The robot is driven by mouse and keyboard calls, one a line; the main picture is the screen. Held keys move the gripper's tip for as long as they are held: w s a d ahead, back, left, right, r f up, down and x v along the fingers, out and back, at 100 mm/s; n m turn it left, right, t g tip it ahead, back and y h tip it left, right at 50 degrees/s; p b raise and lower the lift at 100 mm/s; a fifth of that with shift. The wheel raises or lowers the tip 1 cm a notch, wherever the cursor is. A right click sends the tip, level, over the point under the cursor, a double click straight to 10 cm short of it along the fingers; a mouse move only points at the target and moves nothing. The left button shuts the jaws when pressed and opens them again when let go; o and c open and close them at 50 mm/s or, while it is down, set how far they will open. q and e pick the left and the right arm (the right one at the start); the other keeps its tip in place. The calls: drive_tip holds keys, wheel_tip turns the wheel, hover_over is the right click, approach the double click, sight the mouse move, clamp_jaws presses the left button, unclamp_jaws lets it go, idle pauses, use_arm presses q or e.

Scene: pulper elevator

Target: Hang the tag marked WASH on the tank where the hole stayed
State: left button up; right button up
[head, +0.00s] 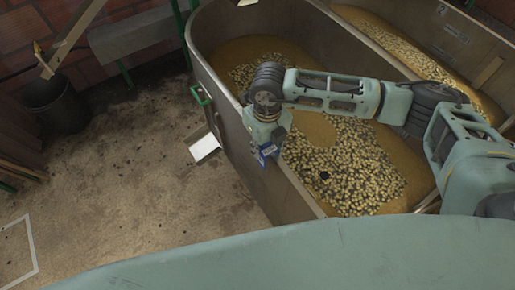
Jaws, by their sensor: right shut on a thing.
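My right gripper (268,138) reaches in from the right over the near tank (215,88) and points down at its left rim. It is shut on a small blue-and-white tag (267,151); its lettering is too small to read. The near tank holds brownish liquid and a mass of pale beans (345,160). A small dark hole (324,175) shows in that mass, right of the gripper. The far tank (405,45) also holds pale beans in brownish liquid; my arm partly covers it, and no hole shows there. My left gripper is out of view.
A green handle (201,96) and a white plate (204,147) stand out from the near tank's left side. A dark bucket (56,104) stands by the brick wall. The stained floor (130,180) left of the tank is mostly clear.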

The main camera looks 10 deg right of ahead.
drive_tip(key=shift+w+d, duration=0.2)
drive_tip(key=shift+d, duration=0.35)
drive_tip(key=shift+w+d, duration=0.2)
drive_tip(key=shift+d, duration=0.35)
drive_tip(key=shift+a+f+b, duration=0.1)
drive_tip(key=shift+f+b, duration=1.65)
drive_tip(key=shift+f, duration=0.2)
drive_tip(key=o, duration=1.2)
wheel_tip(320, 180, up, 12)
